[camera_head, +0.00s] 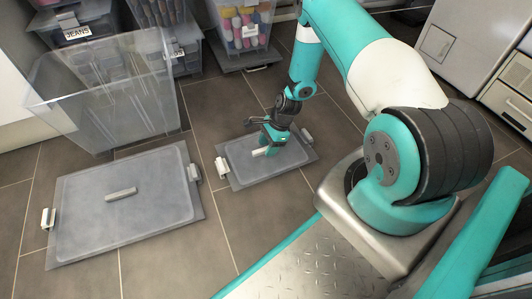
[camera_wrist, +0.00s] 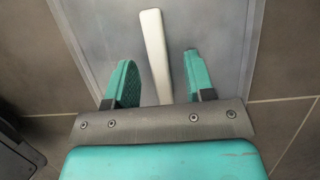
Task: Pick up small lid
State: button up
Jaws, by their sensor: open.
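The small lid (camera_head: 240,178) is a flat grey translucent panel lying on the tiled floor, with pale clips at its ends. Its light bar handle (camera_wrist: 155,50) runs lengthwise in the wrist view. My gripper (camera_head: 268,150) is over the lid in the head view. In the wrist view, my gripper (camera_wrist: 158,75) is open, with its two teal fingers on either side of the handle and gaps on both sides. I cannot tell how far the fingertips are above the lid. My gripper hides part of the lid in the head view.
A larger lid (camera_head: 90,222) with a bar handle (camera_head: 121,194) lies on the floor to the left. A clear empty bin (camera_head: 105,95) stands behind it. Filled bins (camera_head: 240,20) stand at the back. White cabinets (camera_head: 455,40) are at right. Bare floor (camera_head: 200,245) separates the lids.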

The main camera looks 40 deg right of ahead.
jog(key=shift+f, duration=0.15)
jog(key=shift+c, duration=0.2)
grip_shut()
